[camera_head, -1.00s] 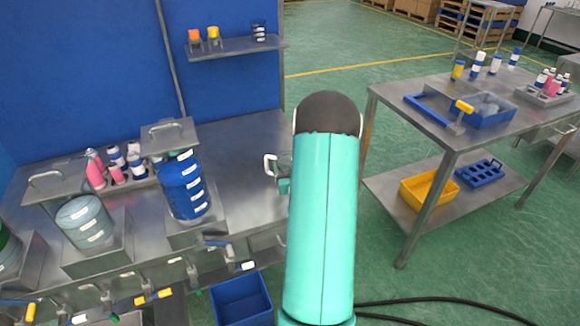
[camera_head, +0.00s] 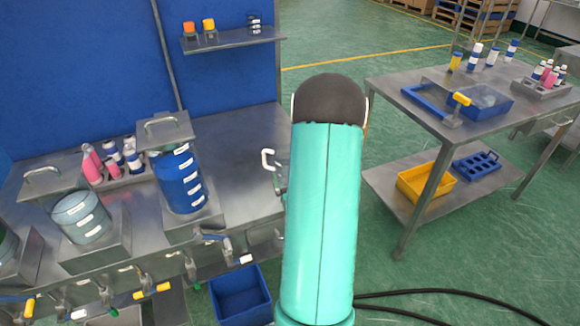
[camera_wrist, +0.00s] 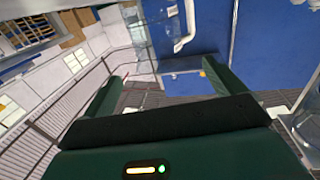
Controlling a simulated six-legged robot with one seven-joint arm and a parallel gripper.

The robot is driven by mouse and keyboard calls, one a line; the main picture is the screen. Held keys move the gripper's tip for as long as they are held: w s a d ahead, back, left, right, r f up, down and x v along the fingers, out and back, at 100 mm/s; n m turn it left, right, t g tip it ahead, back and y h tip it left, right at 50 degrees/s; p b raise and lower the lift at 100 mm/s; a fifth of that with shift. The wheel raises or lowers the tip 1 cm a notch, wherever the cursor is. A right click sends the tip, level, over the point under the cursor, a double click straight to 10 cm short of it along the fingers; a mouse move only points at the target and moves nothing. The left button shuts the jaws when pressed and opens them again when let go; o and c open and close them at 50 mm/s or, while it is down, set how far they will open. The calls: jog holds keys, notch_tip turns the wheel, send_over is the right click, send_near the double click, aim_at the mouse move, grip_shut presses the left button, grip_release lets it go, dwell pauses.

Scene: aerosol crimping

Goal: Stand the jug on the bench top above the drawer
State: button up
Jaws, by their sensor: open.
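The jug (camera_head: 268,160) shows in the head view as a white handle and a sliver of clear body by the right end of the steel bench top (camera_head: 235,150); my arm hides most of it. I cannot tell whether it rests on the bench or is tilted. In the wrist view a clear body with a white handle (camera_wrist: 190,28), seemingly the jug, lies beyond my fingers. My gripper (camera_wrist: 158,85) is open, its dark green fingers spread wide; in the head view it is hidden behind my arm. The drawer is not clearly seen.
Blue container (camera_head: 183,182) and pale container (camera_head: 82,217) stand toward the bench's front, with bottles (camera_head: 110,163) behind. A wall shelf (camera_head: 235,40) hangs above. A blue bin (camera_head: 240,295) sits below the front edge. A second table (camera_head: 440,125) stands right. Bench top between blue container and jug is clear.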

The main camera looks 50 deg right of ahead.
jog(key=w+a+r+n+g+y, duration=0.25)
jog(key=w+a+r, duration=0.3)
jog(key=a, duration=0.35)
jog(key=w+a+r+n+g+y, duration=0.15)
jog(key=w+a+r+y, duration=0.25)
jog(key=a+r, duration=0.45)
jog(key=s+a+r+n+g+y, duration=0.2)
jog(key=s+a, duration=0.5)
jog(key=a, duration=0.5)
jog(key=s+a+r+n+g+y, duration=0.2)
jog(key=s+a, duration=0.6)
jog(key=a, duration=0.4)
notch_tip(320, 180, up, 2)
jog(key=shift+r+y, duration=0.15)
jog(key=shift+y, duration=0.3)
jog(key=shift+c, duration=0.2)
